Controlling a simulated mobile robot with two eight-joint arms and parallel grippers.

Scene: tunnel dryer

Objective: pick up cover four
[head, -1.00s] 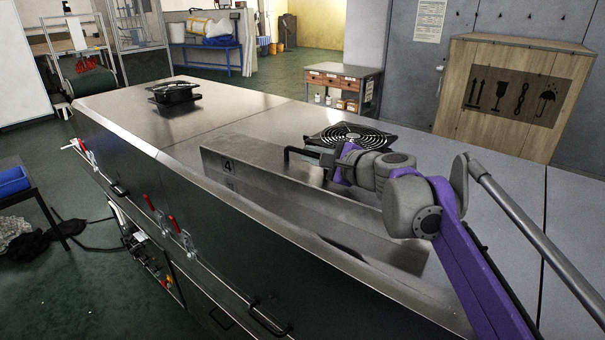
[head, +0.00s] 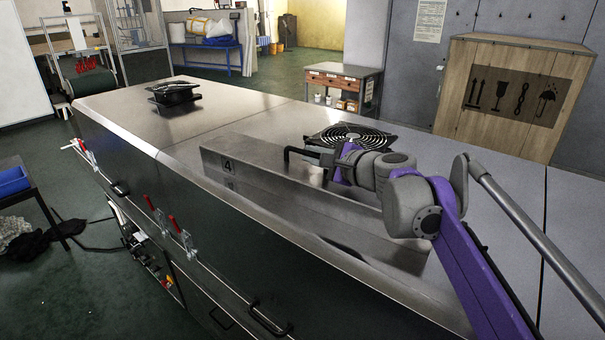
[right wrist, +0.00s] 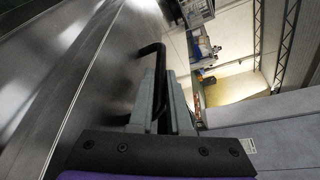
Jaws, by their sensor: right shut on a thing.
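Cover four (head: 290,178) is a long grey metal piece with a dark "4" on its left end, at the near side of the dryer's steel top (head: 240,112) in the head view. A black bar handle (head: 296,151) is at its far side. My right gripper (head: 328,160) is shut on this handle. In the right wrist view the black handle (right wrist: 150,49) runs between the grey fingers (right wrist: 160,98) of the gripper. I cannot tell whether the cover touches the steel top. My left gripper is not in view.
A round black fan grille (head: 350,137) lies just behind the right gripper. A second black fan unit (head: 174,94) sits on the far left of the top. A wooden crate (head: 513,95) stands behind at right. The steel top left of the cover is mostly clear.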

